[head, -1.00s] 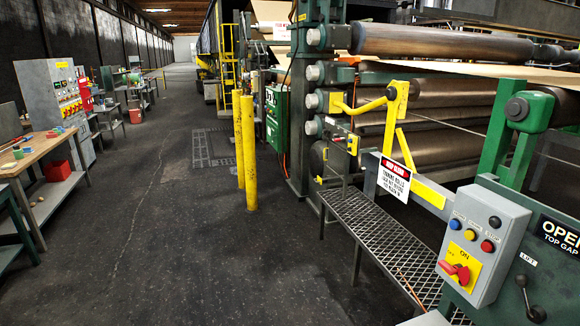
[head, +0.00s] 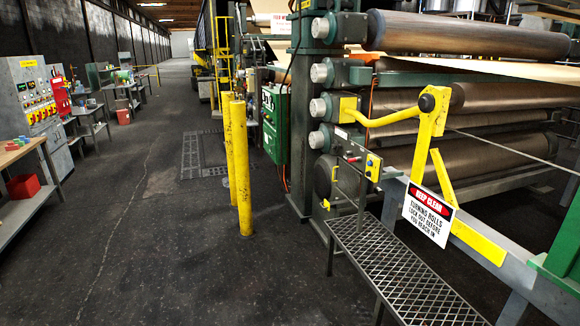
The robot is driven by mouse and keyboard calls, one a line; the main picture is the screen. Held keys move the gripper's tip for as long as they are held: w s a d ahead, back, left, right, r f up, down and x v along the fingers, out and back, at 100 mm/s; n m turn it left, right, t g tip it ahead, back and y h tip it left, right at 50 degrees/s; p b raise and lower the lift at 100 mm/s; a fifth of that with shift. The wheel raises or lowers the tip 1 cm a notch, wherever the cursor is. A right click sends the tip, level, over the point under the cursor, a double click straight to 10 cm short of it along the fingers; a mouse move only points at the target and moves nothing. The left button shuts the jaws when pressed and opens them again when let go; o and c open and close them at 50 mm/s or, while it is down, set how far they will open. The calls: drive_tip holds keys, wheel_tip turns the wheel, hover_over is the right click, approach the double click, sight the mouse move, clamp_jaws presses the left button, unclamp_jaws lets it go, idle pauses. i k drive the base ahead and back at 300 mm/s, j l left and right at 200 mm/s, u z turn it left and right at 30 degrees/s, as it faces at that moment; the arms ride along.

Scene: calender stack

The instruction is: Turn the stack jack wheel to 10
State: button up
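The calender stack stands on the right, with a dark green upright frame (head: 314,120) and several horizontal metal rolls (head: 470,34) one above another. Round grey roll ends (head: 322,73) show on the frame's near side. A large dark round part (head: 325,177) sits low on the frame, partly hidden. I cannot tell whether it is the jack wheel, and no number scale is readable. A small yellow control box (head: 373,167) is mounted on a bar in front of the stack. My gripper is not in view.
A metal grating step (head: 392,268) runs before the stack. A yellow guard bar (head: 428,120) and a "Keep clear" sign (head: 428,214) stand right of it. Yellow bollards (head: 240,170) stand mid-floor. A green cabinet (head: 276,124) is behind them. The aisle floor (head: 150,240) is clear; workbenches line the left.

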sight(334, 147)
drive_tip(key=i, duration=1.9)
drive_tip(key=i+l, duration=0.1)
drive_tip(key=i, duration=1.8)
drive_tip(key=i+u, duration=0.4)
drive_tip(key=i, duration=0.15)
